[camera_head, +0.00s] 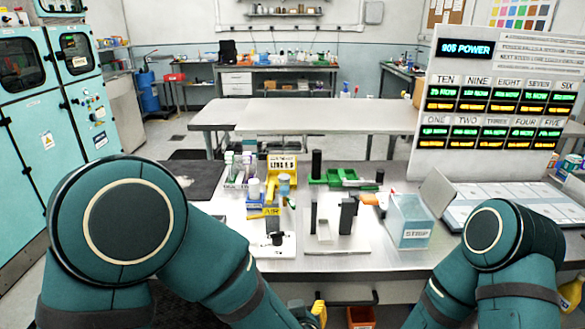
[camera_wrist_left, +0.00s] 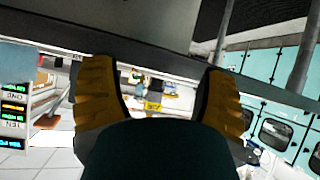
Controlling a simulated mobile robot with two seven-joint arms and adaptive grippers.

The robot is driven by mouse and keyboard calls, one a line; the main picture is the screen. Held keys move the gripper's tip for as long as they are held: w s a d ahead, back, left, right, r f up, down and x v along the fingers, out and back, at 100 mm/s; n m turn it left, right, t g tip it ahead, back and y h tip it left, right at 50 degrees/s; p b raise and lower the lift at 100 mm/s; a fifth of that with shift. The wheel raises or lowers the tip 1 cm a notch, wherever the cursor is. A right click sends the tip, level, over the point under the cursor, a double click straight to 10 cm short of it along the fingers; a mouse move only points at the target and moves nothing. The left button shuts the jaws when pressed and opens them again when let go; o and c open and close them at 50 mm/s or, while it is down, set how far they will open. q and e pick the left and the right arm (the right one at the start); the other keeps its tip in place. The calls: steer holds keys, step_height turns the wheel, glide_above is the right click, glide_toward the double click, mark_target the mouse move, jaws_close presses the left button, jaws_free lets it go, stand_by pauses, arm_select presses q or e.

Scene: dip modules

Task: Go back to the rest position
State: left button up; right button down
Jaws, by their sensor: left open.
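My left arm (camera_head: 125,220) comes in from the left in the head view and folds down past the table's front edge. My left gripper (camera_wrist_left: 156,75) shows in the left wrist view as two yellow-orange padded fingers, wide apart with nothing between them. A small yellow piece at the bottom of the head view may be part of it, but I cannot tell. My right arm (camera_head: 500,240) bends down at the lower right of the head view. Its gripper is out of view.
The metal table (camera_head: 370,262) in front carries white fixtures, a yellow bin (camera_head: 282,172), a green tray (camera_head: 340,178) and a clear blue box (camera_head: 408,222) labelled STRIP. A display panel (camera_head: 500,90) stands at the right. An orange bin (camera_head: 361,317) sits below the table edge.

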arm_select(q)
steer(key=s+a+f+g+h, duration=0.1)
steer(key=a+f+g+h, duration=0.3)
steer(key=f, duration=0.7)
steer(key=s+a+f+m+g, duration=0.1)
steer(key=s+a+f+g, duration=0.4)
steer(key=s, duration=0.5)
step_height(320, 180, down, 4)
steer(key=shift+s+a+r+g+h, duration=0.1)
steer(key=shift+s+a+g+h, duration=0.2)
steer(key=shift+a, duration=0.65)
